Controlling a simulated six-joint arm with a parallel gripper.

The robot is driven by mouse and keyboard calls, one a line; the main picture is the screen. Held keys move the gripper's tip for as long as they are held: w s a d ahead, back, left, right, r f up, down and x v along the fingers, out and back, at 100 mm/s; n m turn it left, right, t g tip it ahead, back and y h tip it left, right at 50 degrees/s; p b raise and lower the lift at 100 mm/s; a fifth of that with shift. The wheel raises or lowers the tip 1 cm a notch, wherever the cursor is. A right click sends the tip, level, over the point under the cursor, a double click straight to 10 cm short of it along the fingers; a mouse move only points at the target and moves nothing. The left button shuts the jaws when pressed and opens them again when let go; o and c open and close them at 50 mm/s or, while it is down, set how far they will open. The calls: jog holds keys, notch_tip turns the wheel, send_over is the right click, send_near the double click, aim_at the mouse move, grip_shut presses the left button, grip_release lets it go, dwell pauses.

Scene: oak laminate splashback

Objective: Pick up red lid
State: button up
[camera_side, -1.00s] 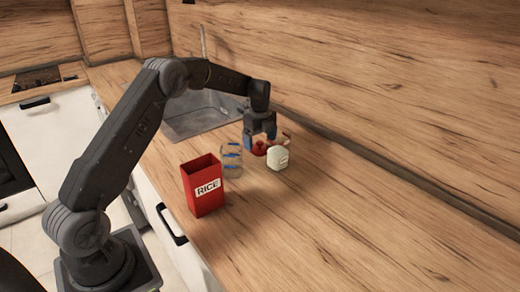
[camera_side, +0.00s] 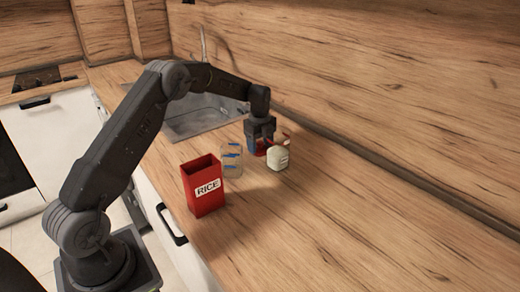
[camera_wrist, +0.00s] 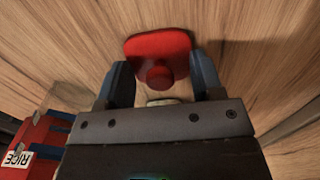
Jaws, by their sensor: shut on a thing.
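The red lid (camera_wrist: 158,54) is a rounded square with a round knob, seen in the wrist view between my finger tips. My gripper (camera_wrist: 163,80) is shut on it. In the side view my gripper (camera_side: 261,146) points down at the counter, and only a small red part of the lid (camera_side: 260,152) shows between and below the fingers. I cannot tell whether the lid still touches the counter.
A white container (camera_side: 278,156) stands close to the right of my gripper, with a reddish-brown item partly hidden behind it. A clear jar with blue bands (camera_side: 232,161) and a red rice box (camera_side: 204,186) stand to the left. The sink (camera_side: 195,118) is behind. The counter at right is clear.

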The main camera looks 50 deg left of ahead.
jog(key=shift+r, duration=0.15)
notch_tip(320, 180, up, 4)
jog(key=shift+r, duration=0.1)
jog(key=s+a+r, duration=0.6)
jog(key=s+a, duration=0.1)
jog(key=s, duration=0.1)
notch_tip(320, 180, up, 9)
jog(key=m, duration=0.6)
send_over(279, 131)
jog(key=shift+f, duration=3.2)
grip_shut()
